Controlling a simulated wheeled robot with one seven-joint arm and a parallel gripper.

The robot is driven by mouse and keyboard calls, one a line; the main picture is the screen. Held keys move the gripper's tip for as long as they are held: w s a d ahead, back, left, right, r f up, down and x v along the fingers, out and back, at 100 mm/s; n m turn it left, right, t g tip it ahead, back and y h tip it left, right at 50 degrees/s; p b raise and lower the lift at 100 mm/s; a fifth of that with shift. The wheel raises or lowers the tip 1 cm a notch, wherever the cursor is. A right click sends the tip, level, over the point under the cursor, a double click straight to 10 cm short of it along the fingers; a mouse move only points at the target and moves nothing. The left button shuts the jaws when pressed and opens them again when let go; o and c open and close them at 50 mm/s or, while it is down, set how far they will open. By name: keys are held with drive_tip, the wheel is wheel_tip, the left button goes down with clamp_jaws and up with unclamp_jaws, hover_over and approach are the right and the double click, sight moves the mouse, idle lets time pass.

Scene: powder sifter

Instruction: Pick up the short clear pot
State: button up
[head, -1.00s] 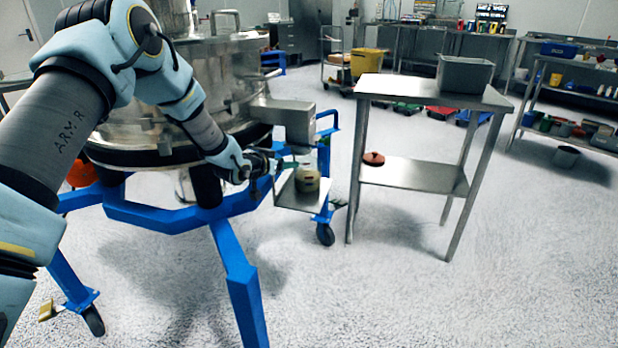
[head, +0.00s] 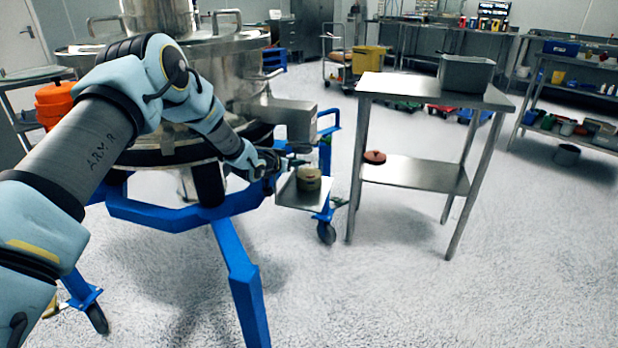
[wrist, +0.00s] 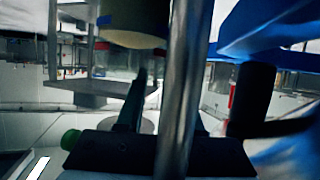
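A small pot (head: 309,178), brownish and tan in this light, stands upright on the small metal shelf (head: 290,197) below the sifter's outlet box. I cannot make out whether its walls are clear. My gripper (head: 276,163) is just left of the pot in the head view, and its fingers are small and dark there. In the wrist view, a cream rounded body (wrist: 135,24), which looks like the pot, is at the top beyond the fingertips. The gripper's fingers (wrist: 168,95) look apart with nothing held. A metal post (wrist: 183,80) in front hides much of the right finger.
The sifter's blue frame (head: 238,270) stands close around my forearm. A blue bar also shows near the gripper in the wrist view (wrist: 265,25). A steel table (head: 425,90) with a grey bin (head: 466,73) stands to the right. The floor in front is clear.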

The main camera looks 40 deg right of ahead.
clamp_jaws()
drive_tip(key=shift+s+a+f, duration=0.1)
drive_tip(key=shift+f, duration=0.05)
idle(0.9)
